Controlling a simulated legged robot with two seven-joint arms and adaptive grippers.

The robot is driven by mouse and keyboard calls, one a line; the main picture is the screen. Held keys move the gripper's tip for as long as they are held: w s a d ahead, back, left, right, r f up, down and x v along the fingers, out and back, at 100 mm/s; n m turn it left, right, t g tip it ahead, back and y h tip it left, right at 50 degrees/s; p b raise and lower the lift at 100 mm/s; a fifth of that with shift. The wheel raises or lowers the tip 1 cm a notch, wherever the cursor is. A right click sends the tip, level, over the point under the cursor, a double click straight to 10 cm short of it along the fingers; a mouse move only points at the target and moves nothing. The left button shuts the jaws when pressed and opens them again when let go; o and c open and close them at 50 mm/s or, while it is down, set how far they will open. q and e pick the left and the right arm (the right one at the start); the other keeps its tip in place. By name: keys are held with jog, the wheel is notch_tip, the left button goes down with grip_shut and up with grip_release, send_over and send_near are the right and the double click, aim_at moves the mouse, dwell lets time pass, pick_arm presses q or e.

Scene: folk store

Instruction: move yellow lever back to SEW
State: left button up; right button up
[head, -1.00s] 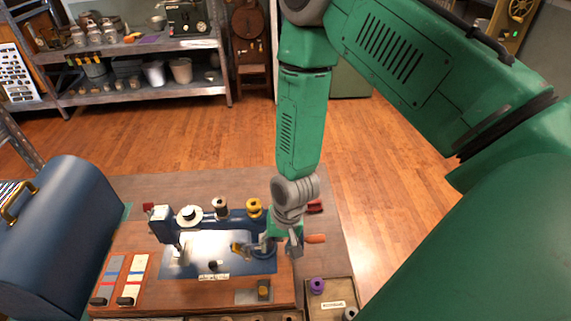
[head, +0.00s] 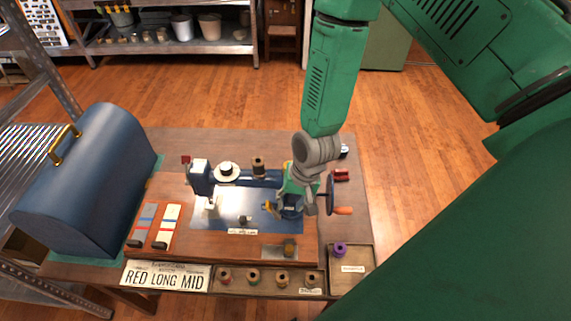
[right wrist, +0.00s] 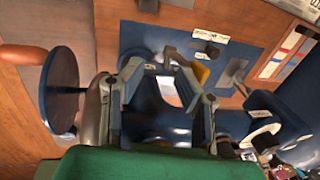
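The blue sewing machine (head: 263,180) stands on a wooden base on the table. The yellow lever (head: 271,208) is at the machine's right end, close beside my right gripper (head: 284,210). In the right wrist view, the yellow lever (right wrist: 201,74) shows just beyond the right-hand finger; I cannot tell whether they touch. My right gripper (right wrist: 160,75) is open, its fingers spread over the machine's blue body with nothing clearly between them. A white label (head: 243,231) lies on the blue plate; its words are too small to read. My left gripper is out of view.
A handwheel (head: 331,194) with an orange handle (head: 343,210) stands right of my gripper. A blue domed case (head: 85,185) is at left. A spool tray (head: 240,290) and a bin with a purple spool (head: 340,249) line the front edge.

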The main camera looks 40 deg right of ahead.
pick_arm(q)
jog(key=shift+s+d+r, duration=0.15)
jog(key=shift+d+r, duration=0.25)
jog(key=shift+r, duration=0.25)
pick_arm(e)
notch_tip(320, 180, up, 6)
jog(key=d, duration=0.1)
jog(key=shift+s+d+f, duration=0.15)
jog(key=shift+s+d, duration=0.2)
jog(key=shift+d, duration=0.05)
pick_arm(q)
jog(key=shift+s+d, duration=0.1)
pick_arm(e)
jog(key=shift+d, duration=0.15)
pick_arm(q)
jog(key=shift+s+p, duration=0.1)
jog(key=shift+p, duration=0.2)
pick_arm(e)
jog(key=shift+s, duration=0.1)
